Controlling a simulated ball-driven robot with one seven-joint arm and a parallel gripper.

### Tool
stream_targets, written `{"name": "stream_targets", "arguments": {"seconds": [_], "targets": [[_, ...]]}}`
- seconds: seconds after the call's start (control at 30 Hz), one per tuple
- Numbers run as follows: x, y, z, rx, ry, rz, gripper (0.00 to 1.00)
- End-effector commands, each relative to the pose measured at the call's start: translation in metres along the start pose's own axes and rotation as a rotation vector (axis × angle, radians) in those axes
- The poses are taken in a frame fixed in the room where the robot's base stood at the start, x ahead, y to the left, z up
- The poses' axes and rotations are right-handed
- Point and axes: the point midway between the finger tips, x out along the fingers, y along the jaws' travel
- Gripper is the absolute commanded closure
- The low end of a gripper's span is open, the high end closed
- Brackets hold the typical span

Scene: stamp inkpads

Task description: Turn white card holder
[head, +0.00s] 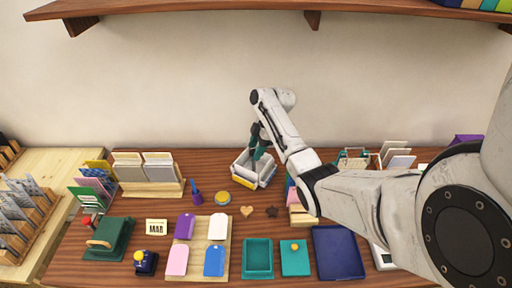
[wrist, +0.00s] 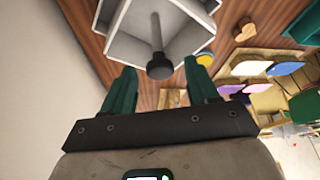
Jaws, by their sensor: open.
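The white card holder (head: 247,177) is an angular, open-topped white tray on the wooden table, below my gripper. In the wrist view the white holder (wrist: 130,48) shows a grey post rising from its middle, topped by a dark round knob (wrist: 159,67). My gripper (head: 259,147) is over the holder in the head view. In the wrist view its two green fingers (wrist: 160,72) are spread apart, with the knob showing in the gap near their tips. Nothing is held. Whether a finger touches the knob cannot be told.
A yellow-topped round tin (head: 223,198) stands close by on the right of a purple-handled stamp (head: 197,198). A wooden rack with cards (head: 150,188) stands to the left. Coloured pads on a board (head: 222,262) lie in front. The wall is close behind.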

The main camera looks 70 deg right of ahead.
Motion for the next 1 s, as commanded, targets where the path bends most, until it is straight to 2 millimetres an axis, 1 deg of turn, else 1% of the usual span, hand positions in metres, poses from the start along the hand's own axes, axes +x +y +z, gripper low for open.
{"name": "stream_targets", "arguments": {"seconds": [0.17, 0.7, 0.8, 1.0], "targets": [[0.0001, 0.0, -0.0002, -0.001, 0.0, 0.0, 0.41], [-0.0003, 0.0002, -0.0003, -0.001, 0.0, 0.001, 0.92], [-0.0004, 0.0002, -0.0003, -0.001, 0.0, 0.001, 1.0], [-0.0005, 0.0003, -0.0003, -0.001, 0.0, 0.001, 1.0]]}}
